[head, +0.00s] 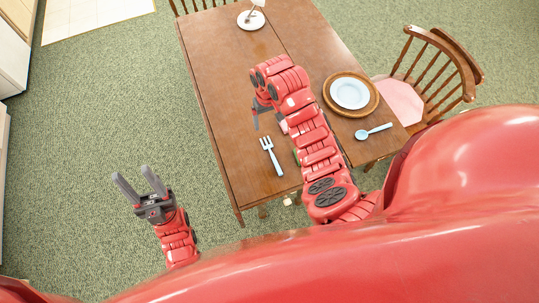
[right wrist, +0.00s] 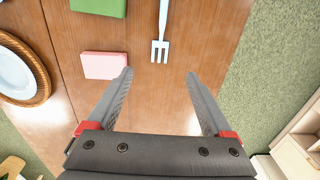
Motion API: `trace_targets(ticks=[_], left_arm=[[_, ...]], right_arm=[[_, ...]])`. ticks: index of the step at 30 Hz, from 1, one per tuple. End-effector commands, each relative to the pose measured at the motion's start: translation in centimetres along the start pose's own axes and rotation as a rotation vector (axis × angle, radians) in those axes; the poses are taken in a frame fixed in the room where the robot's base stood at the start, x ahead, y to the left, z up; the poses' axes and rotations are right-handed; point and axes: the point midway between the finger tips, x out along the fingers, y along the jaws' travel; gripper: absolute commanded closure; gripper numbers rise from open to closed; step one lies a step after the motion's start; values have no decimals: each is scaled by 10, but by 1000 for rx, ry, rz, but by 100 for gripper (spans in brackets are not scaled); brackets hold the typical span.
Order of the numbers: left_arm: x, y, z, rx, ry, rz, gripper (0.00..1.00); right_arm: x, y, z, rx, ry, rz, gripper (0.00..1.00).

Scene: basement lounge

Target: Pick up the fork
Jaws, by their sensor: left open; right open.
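The light blue fork (head: 271,156) lies flat on the brown wooden table (head: 212,62), near its front left edge. In the right wrist view the fork (right wrist: 161,38) lies ahead of the fingertips, tines toward me and roughly centred between the fingers. My right gripper (right wrist: 158,76) is open and empty above the table. In the head view it hangs just beyond the tine end, partly hidden by my own arm. The end of the handle is cut off in the wrist view. My left gripper (head: 132,175) is open and empty over the carpet, left of the table.
A pink block (right wrist: 104,65) and a green block (right wrist: 98,6) lie beside the fork. A blue plate (head: 349,93) on a woven mat (head: 372,103) and a spoon (head: 374,131) are at the right. A wooden chair (head: 440,62) stands there.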

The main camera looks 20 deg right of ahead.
Motion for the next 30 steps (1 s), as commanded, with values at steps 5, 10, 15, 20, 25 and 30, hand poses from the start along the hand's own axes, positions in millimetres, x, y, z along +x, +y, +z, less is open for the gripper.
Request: trace_targets(ticks=[5,10,15,20,25,30], left_arm=[[-43,2,7,0,0,0,50],[-71,4,12,0,0,0,50],[-74,4,12,0,0,0,50],[-71,4,12,0,0,0,50],[-57,3,10,0,0,0,50],[-48,2,8,0,0,0,50]], right_arm=[[55,0,-1,2,2,-3,15],[89,0,-2,2,4,-3,15],[104,0,-2,0,4,-1,15],[108,0,-2,0,1,-1,15],[120,-1,-4,1,-2,0,15],[139,-1,-8,0,0,0,15]])
